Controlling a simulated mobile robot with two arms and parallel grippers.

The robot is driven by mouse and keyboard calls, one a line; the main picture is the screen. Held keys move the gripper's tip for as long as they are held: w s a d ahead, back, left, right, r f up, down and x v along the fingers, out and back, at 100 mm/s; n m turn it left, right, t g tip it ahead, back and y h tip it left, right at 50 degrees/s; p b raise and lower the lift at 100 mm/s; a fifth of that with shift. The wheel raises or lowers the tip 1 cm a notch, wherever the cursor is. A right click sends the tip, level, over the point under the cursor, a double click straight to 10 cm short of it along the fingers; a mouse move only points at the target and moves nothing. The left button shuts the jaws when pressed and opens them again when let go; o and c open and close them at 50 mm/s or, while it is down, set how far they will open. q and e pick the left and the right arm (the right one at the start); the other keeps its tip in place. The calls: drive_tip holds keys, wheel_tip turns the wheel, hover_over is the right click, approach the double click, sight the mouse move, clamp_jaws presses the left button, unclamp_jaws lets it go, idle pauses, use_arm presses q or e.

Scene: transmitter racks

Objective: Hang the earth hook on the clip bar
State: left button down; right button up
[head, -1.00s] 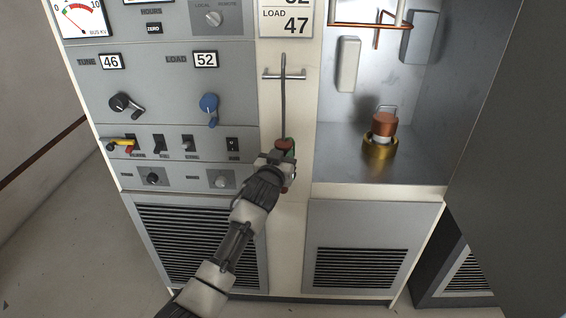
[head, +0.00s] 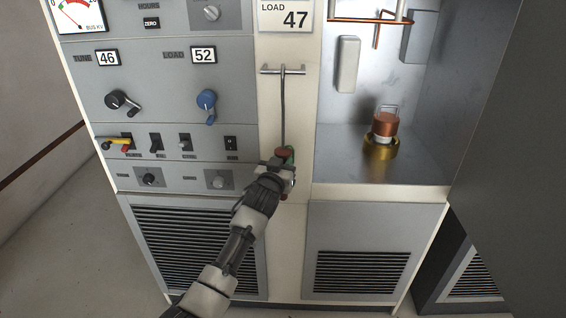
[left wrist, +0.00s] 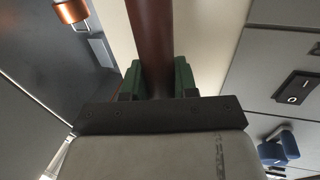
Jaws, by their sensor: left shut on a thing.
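The earth hook is a thin grey rod (head: 283,112) with a reddish-brown handle; the handle (left wrist: 152,40) fills the top middle of the left wrist view. The clip bar (head: 272,70) is a short horizontal metal bar on the cream column. The rod stands upright, and its top end meets the bar at its middle; whether the hook bears on the bar is too small to tell. My left gripper (head: 284,166) is shut on the handle below the bar, its green fingers on both sides in the left wrist view (left wrist: 158,82). My right gripper is out of view.
A grey control panel with a black knob (head: 118,100), a blue knob (head: 206,101) and several switches is left of the column. An open bay with a copper and brass part (head: 382,138) is right of it. Vent grilles (head: 361,258) are below.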

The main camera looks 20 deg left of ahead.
use_arm(q)
drive_tip(key=c, duration=0.8)
unclamp_jaws()
drive_tip(key=shift+f, duration=0.1)
drive_tip(key=shift+s, duration=0.15)
drive_tip(key=s+d+p, duration=0.1)
drive_tip(key=s, duration=0.6)
drive_tip(key=s+p, duration=0.1)
drive_tip(key=s, duration=0.6)
drive_tip(key=s+d+p, duration=0.1)
drive_tip(key=s+p, duration=0.1)
drive_tip(key=s, duration=0.5)
drive_tip(key=shift+s+d+f, duration=0.15)
drive_tip(key=shift+d+f, duration=0.2)
drive_tip(key=shift+f, duration=0.1)
